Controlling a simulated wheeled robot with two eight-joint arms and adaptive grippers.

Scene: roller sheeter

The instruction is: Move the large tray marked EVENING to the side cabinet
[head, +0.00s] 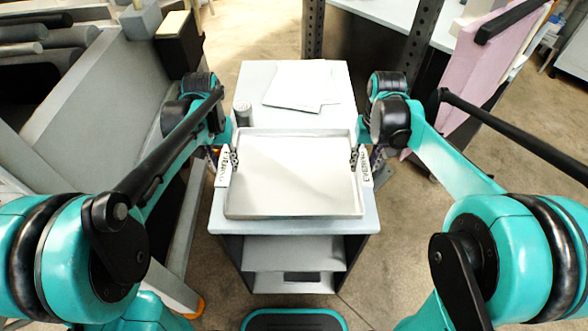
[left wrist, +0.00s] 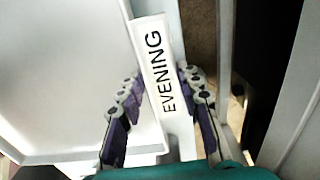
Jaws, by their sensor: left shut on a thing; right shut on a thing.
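The large white tray (head: 290,213) is level over the top of the pale side cabinet (head: 340,80), near its front edge. I cannot tell whether it rests there or hangs just above. Its left-side label reads EVENING in the left wrist view (left wrist: 160,65). My left gripper (head: 234,160) is shut on the tray's left side, with its fingers on either side of the label. My right gripper (head: 355,160) is shut on the tray's right side. The tray appears empty.
White sheets (head: 297,84) lie on the back of the cabinet top, behind the tray. A small grey cylinder (head: 242,113) stands at its back left. Open shelves (head: 293,254) are below. A grey machine (head: 100,105) stands left, and a pink panel (head: 486,65) right.

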